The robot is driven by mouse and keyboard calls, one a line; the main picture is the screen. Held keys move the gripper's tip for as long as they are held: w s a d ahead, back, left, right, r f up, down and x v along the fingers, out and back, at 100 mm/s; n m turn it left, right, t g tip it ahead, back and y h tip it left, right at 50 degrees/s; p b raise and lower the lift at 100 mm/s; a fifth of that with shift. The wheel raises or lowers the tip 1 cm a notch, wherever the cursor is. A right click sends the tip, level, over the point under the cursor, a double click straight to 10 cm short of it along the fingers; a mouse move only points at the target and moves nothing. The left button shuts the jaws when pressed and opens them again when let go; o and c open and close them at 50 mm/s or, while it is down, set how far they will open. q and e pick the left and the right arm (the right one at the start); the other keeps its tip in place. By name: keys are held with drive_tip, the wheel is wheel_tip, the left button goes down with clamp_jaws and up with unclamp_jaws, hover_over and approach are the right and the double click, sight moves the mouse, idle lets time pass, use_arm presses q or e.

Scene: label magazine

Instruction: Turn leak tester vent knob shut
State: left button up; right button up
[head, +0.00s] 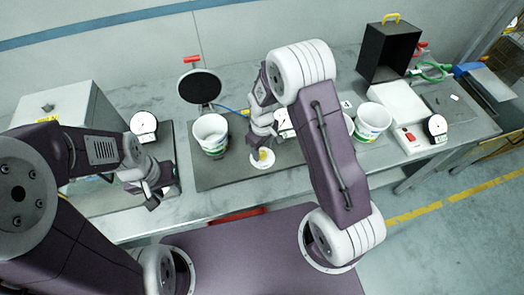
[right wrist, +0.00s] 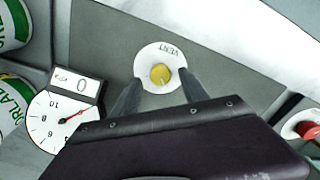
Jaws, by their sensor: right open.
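The yellow vent knob (right wrist: 161,75) sits on a white disc marked VENT (right wrist: 172,52) on a grey plate. In the head view the knob (head: 264,155) is small and partly covered by my right gripper (head: 262,143). In the right wrist view the right gripper (right wrist: 160,86) is open, with one dark finger on each side of the knob's near side. I cannot tell whether the fingers touch it. A round dial with a red needle (right wrist: 62,120) and a small display reading 0 (right wrist: 75,84) lie left of the knob. My left gripper (head: 152,200) hangs near the bench's front edge at left; its jaws are unclear.
White printed tubs stand left (head: 210,133) and right (head: 372,121) of my right arm. A round black disc on a stand (head: 199,86) is behind. A red button (right wrist: 308,130) is at the right wrist view's edge. A black open box (head: 388,52) stands back right.

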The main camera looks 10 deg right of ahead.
sight(262, 153)
wheel_tip(262, 153, up, 8)
drive_tip(key=shift+f+b, duration=0.2)
drive_tip(key=shift+b, duration=0.25)
drive_tip(key=s+d+m+t+b, duration=0.1)
drive_tip(key=s+d+m+b, duration=0.2)
drive_tip(key=s, duration=1)
drive_tip(key=d+m, duration=0.3)
drive_tip(key=m, duration=0.1)
drive_tip(key=shift+s+f+m+b, duration=0.15)
drive_tip(key=shift+f+m+b, duration=0.15)
drive_tip(key=shift+b, duration=0.05)
drive_tip(key=shift+s+r, duration=0.1)
drive_tip(key=shift+s, duration=0.1)
